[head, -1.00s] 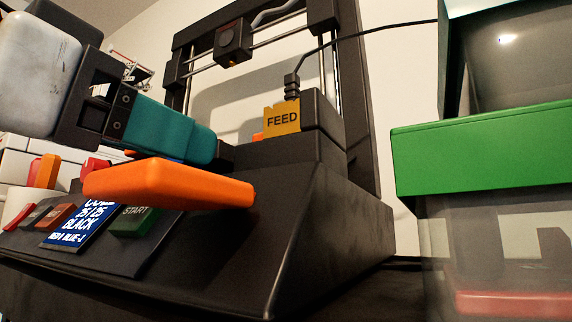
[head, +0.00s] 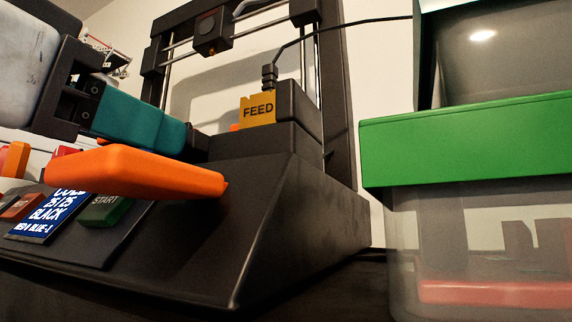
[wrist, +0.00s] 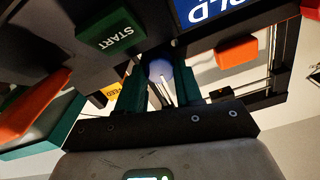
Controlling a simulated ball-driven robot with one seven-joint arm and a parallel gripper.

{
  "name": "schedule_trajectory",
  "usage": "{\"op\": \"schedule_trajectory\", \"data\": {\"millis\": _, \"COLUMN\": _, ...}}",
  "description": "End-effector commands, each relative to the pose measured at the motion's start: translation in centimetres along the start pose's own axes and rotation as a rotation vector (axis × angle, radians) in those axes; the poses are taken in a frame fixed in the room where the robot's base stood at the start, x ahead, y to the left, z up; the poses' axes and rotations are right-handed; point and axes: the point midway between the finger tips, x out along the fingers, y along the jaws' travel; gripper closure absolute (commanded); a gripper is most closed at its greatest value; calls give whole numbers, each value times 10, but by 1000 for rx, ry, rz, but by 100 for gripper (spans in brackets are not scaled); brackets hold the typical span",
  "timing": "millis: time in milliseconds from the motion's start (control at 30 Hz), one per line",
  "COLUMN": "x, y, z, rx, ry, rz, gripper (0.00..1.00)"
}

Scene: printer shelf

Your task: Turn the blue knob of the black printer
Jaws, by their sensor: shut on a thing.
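The black printer (head: 290,225) fills the middle of the head view, with a sloped front, a green START button (head: 104,209) and a blue display (head: 52,213). My gripper (head: 172,137) has teal fingers and reaches in from the left above the printer's front panel. In the wrist view, my gripper (wrist: 159,75) has its two fingers either side of the rounded blue knob (wrist: 158,69) and is shut on it. In the head view the knob is hidden behind the fingers and an orange bar (head: 140,170). The knob's turn angle cannot be told.
A yellow FEED tag (head: 258,109) stands on the printer near a black cable. The orange bar lies in front of my fingers in the head view. A clear bin with a green rim (head: 460,140) stands at the right. A red button (head: 20,207) is left of the display.

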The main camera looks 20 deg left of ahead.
Motion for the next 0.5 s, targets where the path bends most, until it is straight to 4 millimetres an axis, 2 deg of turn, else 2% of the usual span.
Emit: {"op": "schedule_trajectory", "data": {"millis": 500, "x": 0, "y": 1, "z": 0, "rx": 272, "ry": 0, "rz": 0, "gripper": 96}}
